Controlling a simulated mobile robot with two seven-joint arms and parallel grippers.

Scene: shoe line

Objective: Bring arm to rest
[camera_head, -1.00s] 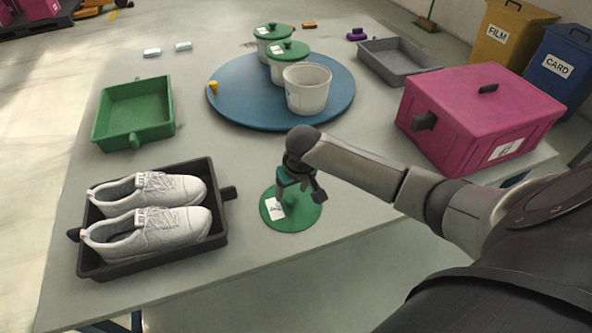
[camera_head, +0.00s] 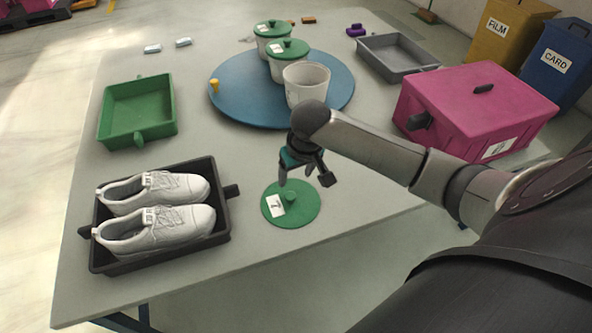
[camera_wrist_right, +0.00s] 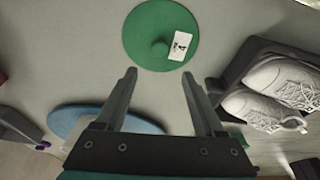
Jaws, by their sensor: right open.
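My right gripper (camera_head: 296,177) is open and empty. It hangs just above and behind a round green lid (camera_head: 300,213) that lies on the table. The lid has a small knob and a white label; it also shows in the right wrist view (camera_wrist_right: 143,24), beyond the open fingertips (camera_wrist_right: 160,73) and apart from them. My right arm reaches in from the right of the head view. My left gripper is not in view.
A black tray (camera_head: 166,258) with two white shoes stands at the left. Behind are a green tray (camera_head: 112,118), a blue round turntable (camera_head: 232,95) with an open white pot (camera_head: 300,97) and two lidded pots, a grey tray (camera_head: 372,53) and a pink box (camera_head: 480,105).

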